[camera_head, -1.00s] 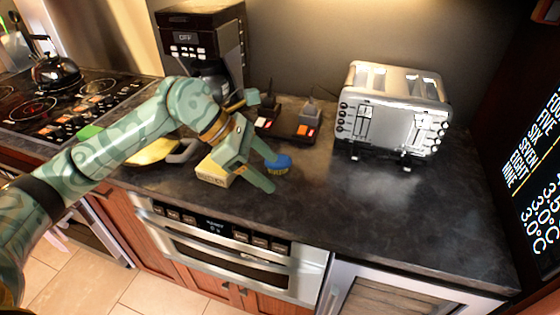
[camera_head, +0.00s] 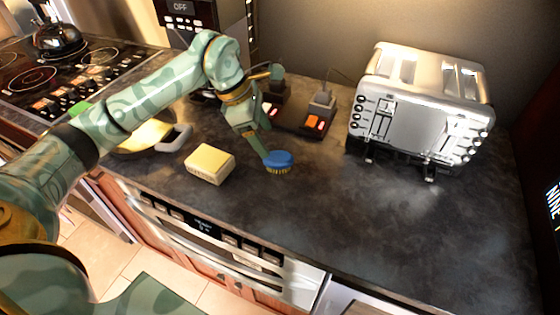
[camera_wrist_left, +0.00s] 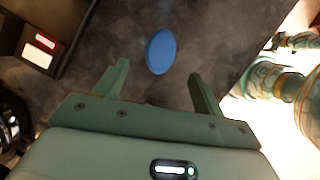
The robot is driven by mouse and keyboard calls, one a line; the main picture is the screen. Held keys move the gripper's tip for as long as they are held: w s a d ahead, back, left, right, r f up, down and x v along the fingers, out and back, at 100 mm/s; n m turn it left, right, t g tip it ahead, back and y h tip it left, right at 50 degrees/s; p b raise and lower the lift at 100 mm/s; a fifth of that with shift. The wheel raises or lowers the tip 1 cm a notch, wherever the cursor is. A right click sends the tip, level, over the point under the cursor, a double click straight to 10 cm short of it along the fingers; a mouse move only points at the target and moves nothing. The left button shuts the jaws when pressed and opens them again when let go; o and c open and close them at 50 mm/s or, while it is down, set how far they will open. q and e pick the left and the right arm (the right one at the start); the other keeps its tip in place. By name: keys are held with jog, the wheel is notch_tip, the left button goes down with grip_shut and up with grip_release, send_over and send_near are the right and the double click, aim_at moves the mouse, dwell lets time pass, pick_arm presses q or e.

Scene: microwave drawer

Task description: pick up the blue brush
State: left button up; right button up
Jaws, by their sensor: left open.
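The blue brush (camera_head: 279,160) lies on the dark countertop with its blue oval back up and pale bristles below. My left gripper (camera_head: 263,148) points down just above and beside its left end, with one finger overlapping the brush in the head view. In the left wrist view the blue back (camera_wrist_left: 161,50) shows ahead of the open fingers (camera_wrist_left: 158,78), roughly between them and beyond the tips. The jaws are empty. I cannot tell if a finger touches the brush. My right gripper is not in view.
A yellow sponge-like block (camera_head: 210,164) lies left of the brush. A silver toaster (camera_head: 420,105) stands at the right, and a dark power strip (camera_head: 300,118) with plugs lies behind. A coffee machine (camera_head: 205,20) and a stove (camera_head: 60,80) are farther left. The counter front right is clear.

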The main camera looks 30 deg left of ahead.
aim_at(276, 156)
pick_arm(q)
jog(key=x, duration=0.3)
jog(key=shift+w+f, duration=0.1)
jog(key=shift+f, duration=0.1)
jog(key=shift+d+f+b, duration=0.25)
jog(key=shift+f+b, duration=0.05)
jog(key=shift+f, duration=0.25)
jog(key=b+x, duration=0.1)
jog(key=x, duration=0.3)
jog(key=shift+d+f, duration=0.15)
jog(key=shift+f, duration=0.15)
jog(key=c, duration=1.1)
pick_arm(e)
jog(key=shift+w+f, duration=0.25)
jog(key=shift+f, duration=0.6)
